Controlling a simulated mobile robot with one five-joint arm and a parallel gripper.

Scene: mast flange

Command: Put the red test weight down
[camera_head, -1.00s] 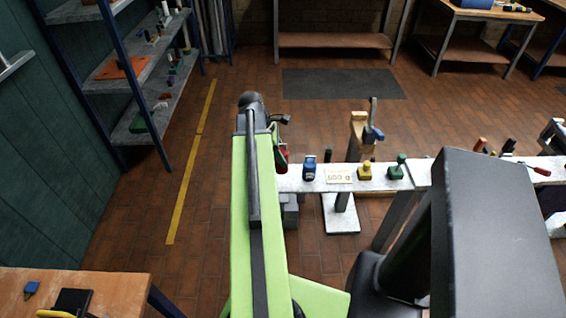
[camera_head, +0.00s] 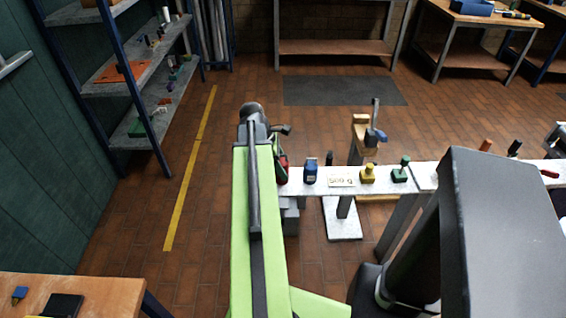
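The red test weight (camera_head: 283,172) shows as a small red patch at the left end of a narrow white shelf (camera_head: 325,187), just right of my green arm. The arm hides part of it. I cannot tell whether it rests on the shelf or hangs just above it. My gripper (camera_head: 281,150) is at the weight, mostly hidden behind the arm; its finger opening cannot be made out. A blue weight (camera_head: 310,172), a card reading 500 g (camera_head: 341,180), a yellow weight (camera_head: 367,174) and a green weight (camera_head: 401,170) stand along the shelf to the right.
A tan-and-grey clamp-like stand (camera_head: 365,135) rises behind the shelf. Dark- and orange-handled tools lie farther right. A blue-framed rack (camera_head: 140,100) stands at left, and a wooden bench (camera_head: 110,290) fills the lower left corner. The floor between is clear.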

